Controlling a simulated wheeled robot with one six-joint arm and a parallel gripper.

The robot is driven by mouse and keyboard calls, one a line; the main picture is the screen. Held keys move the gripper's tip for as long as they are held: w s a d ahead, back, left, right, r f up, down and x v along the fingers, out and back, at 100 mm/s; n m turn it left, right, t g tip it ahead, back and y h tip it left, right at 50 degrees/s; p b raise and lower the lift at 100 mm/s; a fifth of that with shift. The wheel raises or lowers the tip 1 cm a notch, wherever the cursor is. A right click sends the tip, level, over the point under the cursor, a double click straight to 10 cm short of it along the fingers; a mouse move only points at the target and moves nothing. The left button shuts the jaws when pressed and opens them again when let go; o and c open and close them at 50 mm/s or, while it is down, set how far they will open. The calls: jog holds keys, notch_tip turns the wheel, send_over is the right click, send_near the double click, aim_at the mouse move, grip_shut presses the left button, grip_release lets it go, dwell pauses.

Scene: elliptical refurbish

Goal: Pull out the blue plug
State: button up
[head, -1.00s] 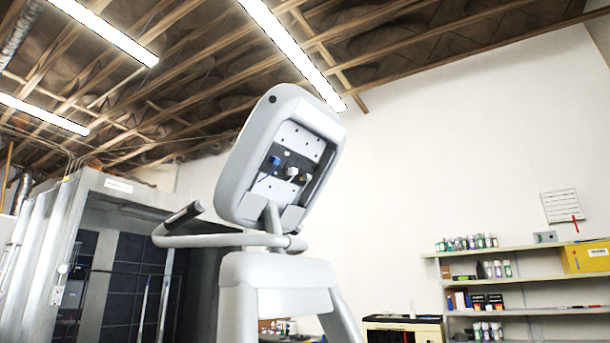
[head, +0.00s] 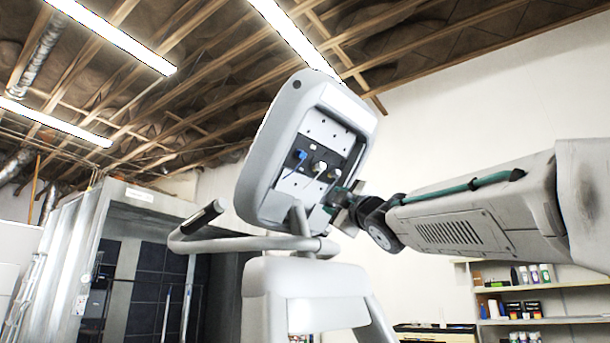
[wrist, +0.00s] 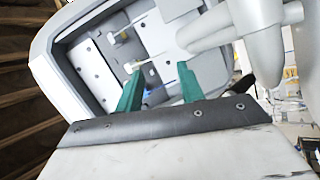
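The blue plug (head: 300,155) sits in the dark socket strip in the recessed back of the grey console (head: 257,150), with a thin blue cable hanging from it. A pale plug (head: 320,168) sits to its right. My gripper (head: 340,203) is at the console's lower right edge, to the lower right of the blue plug and apart from it. In the wrist view, its two green fingers (wrist: 160,70) are spread, with nothing seen held between them. A small blue patch (wrist: 150,89) shows beside the left finger, probably the blue plug, partly hidden.
The console's raised rim surrounds the recess. A handlebar (head: 215,240) curves out below and left of it; pale tubing (wrist: 245,25) is also close in the wrist view. Shelves with bottles (head: 545,300) stand at the right by the wall.

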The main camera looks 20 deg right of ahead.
aim_at(303, 156)
jog(key=w+a+r+n+y, duration=0.1)
jog(key=a+r+n+y, duration=0.1)
jog(key=r+n+y, duration=0.1)
jog(key=w+a+r+n+y, duration=0.2)
jog(key=r+n+y, duration=0.1)
jog(key=r, duration=0.2)
jog(key=w+a+r+n+y, duration=0.1)
jog(key=a+r+n+y, duration=0.1)
jog(key=r+y, duration=0.1)
jog(key=shift+w+a+r+n, duration=0.15)
jog(key=shift+r+n, duration=0.25)
jog(key=shift+r, duration=0.4)
